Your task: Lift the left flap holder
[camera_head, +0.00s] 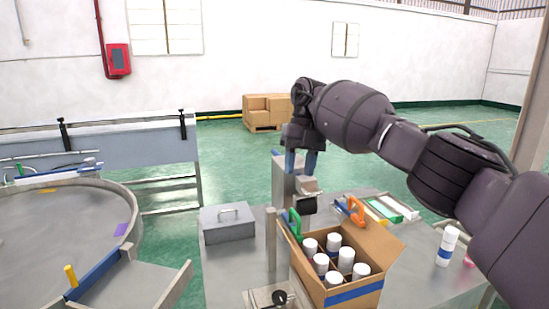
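An open cardboard box (385,244) stands on the metal table and holds several white-capped cans (333,242). A green flap holder (295,223) sits at the box's left flap. An orange flap holder (356,211) sits at the back right of the box. My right gripper (301,163) reaches in from the right and hangs above and behind the green holder, apart from it. Its two blue fingertips are spread with a gap between them, and I see nothing held. My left gripper is not in view.
A grey lidded metal case (229,224) stands left of the box. A grey post machine (284,182) stands behind the box, close to my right gripper. A white can (447,246) stands at the right. A round conveyor table (60,235) fills the left.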

